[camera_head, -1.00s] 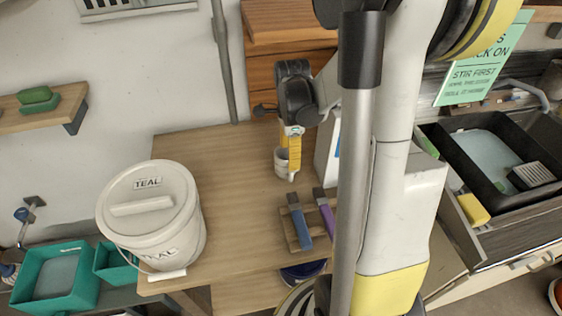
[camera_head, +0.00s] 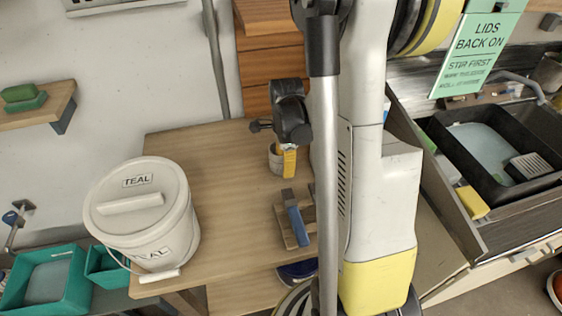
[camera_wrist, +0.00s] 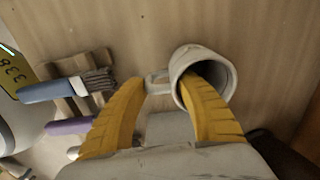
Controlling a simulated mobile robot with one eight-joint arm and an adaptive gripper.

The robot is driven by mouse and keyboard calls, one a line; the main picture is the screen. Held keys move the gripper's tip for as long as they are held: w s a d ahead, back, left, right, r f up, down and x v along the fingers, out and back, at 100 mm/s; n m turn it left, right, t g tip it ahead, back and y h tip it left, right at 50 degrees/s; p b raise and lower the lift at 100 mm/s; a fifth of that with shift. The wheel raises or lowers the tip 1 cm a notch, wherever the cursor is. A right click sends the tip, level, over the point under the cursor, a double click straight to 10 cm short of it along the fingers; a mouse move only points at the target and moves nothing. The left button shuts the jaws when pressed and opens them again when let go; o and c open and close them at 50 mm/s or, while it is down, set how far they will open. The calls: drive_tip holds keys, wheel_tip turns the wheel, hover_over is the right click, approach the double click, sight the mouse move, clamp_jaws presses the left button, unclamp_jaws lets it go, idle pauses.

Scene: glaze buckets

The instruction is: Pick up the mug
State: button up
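The mug (camera_wrist: 183,62) is pale grey-white. In the wrist view its open mouth faces the camera and its handle (camera_wrist: 157,76) points left. My gripper (camera_wrist: 165,84) has two yellow fingers set apart. The right finger's tip reaches into the mug's mouth; the left one is outside, just beyond the handle, so wall and handle lie between them. I cannot tell whether the left finger touches the handle. In the head view the mug (camera_head: 274,162) stands on the wooden table (camera_head: 215,190), partly hidden by my gripper (camera_head: 288,162).
A lidded white TEAL bucket (camera_head: 140,215) stands at the table's left. A brush with a blue handle (camera_head: 297,222) lies on a wooden rack in front of the mug; a purple-handled tool (camera_wrist: 68,126) lies beside it. The table between bucket and mug is clear.

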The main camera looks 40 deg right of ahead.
clamp_jaws()
drive_tip(key=shift+r+p, duration=0.3)
drive_tip(key=shift+r, duration=0.3)
wheel_tip(320, 180, up, 3)
drive_tip(key=shift+r+p, duration=0.1)
drive_tip(key=shift+p, duration=0.55)
drive_tip(key=s+a+r+p, duration=0.2)
drive_tip(key=s+r, duration=0.4)
drive_tip(key=s, duration=0.5)
drive_tip(key=shift+s+r+p, duration=0.25)
drive_tip(key=shift+p, duration=0.35)
